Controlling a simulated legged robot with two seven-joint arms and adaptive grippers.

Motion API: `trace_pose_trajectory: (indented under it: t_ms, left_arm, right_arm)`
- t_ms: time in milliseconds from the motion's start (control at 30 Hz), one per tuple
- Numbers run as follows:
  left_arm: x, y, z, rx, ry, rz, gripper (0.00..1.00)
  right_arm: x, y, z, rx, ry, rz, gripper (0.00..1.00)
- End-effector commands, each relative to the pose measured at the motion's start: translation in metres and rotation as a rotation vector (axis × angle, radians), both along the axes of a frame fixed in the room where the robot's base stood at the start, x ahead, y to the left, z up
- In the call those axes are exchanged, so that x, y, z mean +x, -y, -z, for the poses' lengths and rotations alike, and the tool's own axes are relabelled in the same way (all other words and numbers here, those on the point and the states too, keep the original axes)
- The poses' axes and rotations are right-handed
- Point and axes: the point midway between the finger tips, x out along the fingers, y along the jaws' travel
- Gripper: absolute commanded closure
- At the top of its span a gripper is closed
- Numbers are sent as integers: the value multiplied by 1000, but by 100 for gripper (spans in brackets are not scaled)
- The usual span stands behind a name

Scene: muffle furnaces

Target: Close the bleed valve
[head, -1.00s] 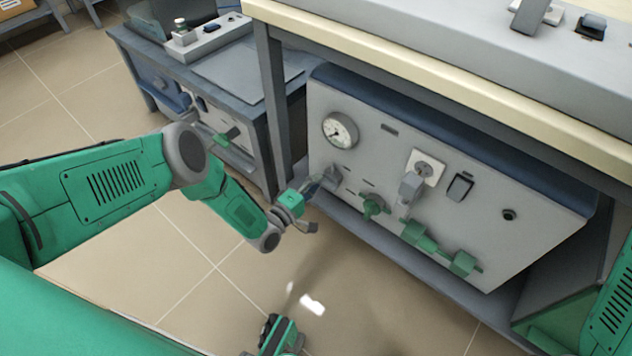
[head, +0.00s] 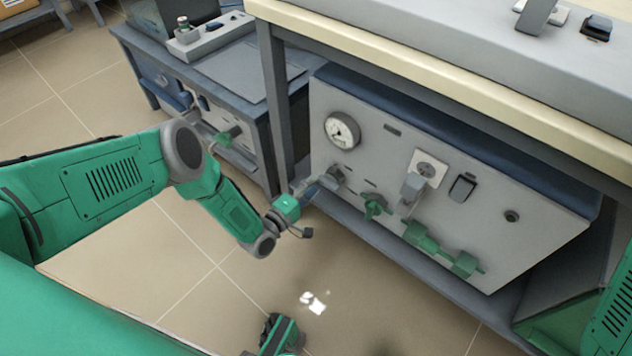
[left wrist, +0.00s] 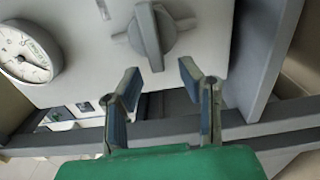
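A grey knob with a raised bar handle (left wrist: 148,36) sits on the pale front panel, just ahead of my left gripper (left wrist: 160,70) in the left wrist view. The knob also shows in the head view (head: 333,176), below the round gauge. My left gripper (head: 309,188) is open, with its two fingers apart and nothing between them. The fingertips point at the knob, below its middle in the wrist view; I cannot tell whether they touch. No readable label shows which knob is the bleed valve.
The panel carries a gauge (head: 342,130), a green valve (head: 374,206), a grey lever (head: 411,187), two more green handles (head: 420,236) and a black switch (head: 463,187). A bench top (head: 420,62) overhangs it. A grey table leg (head: 274,105) stands left of the panel.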

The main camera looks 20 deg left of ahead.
Motion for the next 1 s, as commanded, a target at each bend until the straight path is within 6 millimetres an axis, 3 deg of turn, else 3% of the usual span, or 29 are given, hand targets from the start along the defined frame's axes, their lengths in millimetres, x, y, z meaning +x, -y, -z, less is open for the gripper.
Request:
trace_pose_trajectory:
  t_ms: [200,433,633,1000]
  left_arm:
    - [-45,-18,1,-1,-4,-1,66]
    - [-81,-31,2,0,-2,-2,66]
    - [-92,-36,1,0,0,-3,66]
    - [-92,-36,1,0,-1,-3,66]
  right_arm:
    - [0,0,0,0,0,0,60]
    - [0,0,0,0,0,0,60]
    - [0,0,0,0,0,0,60]
    - [2,0,1,0,-2,0,60]
